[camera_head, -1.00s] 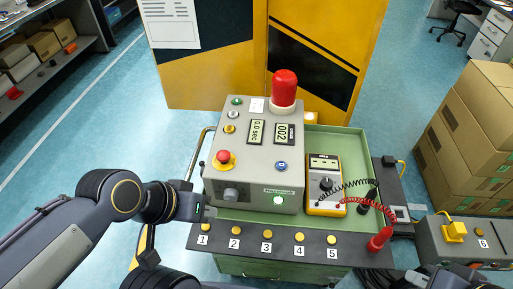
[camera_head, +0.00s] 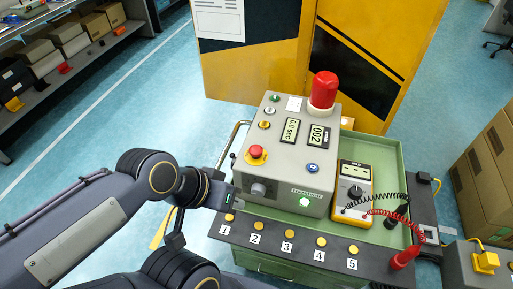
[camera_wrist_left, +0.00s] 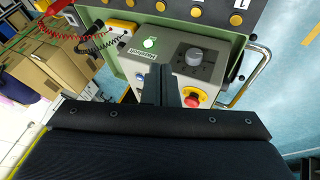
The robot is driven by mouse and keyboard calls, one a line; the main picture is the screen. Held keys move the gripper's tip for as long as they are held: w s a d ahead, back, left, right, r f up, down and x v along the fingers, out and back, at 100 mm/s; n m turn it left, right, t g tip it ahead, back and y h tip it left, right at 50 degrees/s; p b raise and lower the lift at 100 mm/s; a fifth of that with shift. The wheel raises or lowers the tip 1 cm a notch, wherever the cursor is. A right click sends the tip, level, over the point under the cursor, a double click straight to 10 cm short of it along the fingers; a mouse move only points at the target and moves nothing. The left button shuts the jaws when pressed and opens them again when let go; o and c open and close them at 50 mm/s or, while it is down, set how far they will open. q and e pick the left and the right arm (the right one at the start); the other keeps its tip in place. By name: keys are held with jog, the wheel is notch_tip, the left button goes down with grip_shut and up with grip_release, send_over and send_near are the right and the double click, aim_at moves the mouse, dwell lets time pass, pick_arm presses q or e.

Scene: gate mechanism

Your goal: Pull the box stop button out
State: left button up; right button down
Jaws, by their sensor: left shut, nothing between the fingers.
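The box stop button (camera_head: 257,152) is a red mushroom head on a yellow collar, on the sloped face of a grey control box (camera_head: 284,180). My left gripper (camera_head: 236,203) is at the box's lower left, below and left of the button in the head view. In the left wrist view its fingers (camera_wrist_left: 164,87) are shut and empty, in front of the box face. I see no grip on the button; whether a finger touches the box is unclear. My right gripper is not in view.
A red beacon (camera_head: 324,90) stands at the box's back. A yellow meter (camera_head: 354,190) with coiled leads lies to the right on the green cart (camera_head: 388,160). Numbered yellow buttons line the front panel (camera_head: 300,255). A metal handle (camera_head: 228,142) is at the left.

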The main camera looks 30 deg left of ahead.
pick_arm(q)
jog(key=shift+o, duration=1.2)
jog(key=shift+r, duration=0.1)
jog(key=o, duration=0.9)
jog(key=w+a+r, duration=0.1)
jog(key=w, duration=0.1)
jog(key=w+a+r+g+y+p, duration=0.1)
jog(key=w, duration=0.2)
jog(key=w+a+r+n+g+p, duration=0.1)
jog(key=w+a, duration=0.1)
jog(key=w, duration=0.1)
jog(key=shift+r, duration=0.15)
jog(key=shift+o, duration=0.7)
jog(key=w+a+n+g+y+p, duration=0.1)
jog(key=w+a, duration=0.1)
jog(key=w, duration=0.5)
jog(key=shift+f+g, duration=0.25)
jog(key=shift+g, duration=0.15)
jog(key=n+g+y+p, duration=0.1)
jog(key=g+y, duration=0.1)
send_near(256, 148)
jog(key=shift+s+f, duration=0.1)
jog(key=shift+s, duration=0.2)
jog(key=shift+w+f, duration=0.15)
jog(key=shift+f, duration=0.15)
notch_tip(256, 148, down, 7)
jog(key=shift+f+p, duration=0.2)
jog(key=shift+p, duration=0.3)
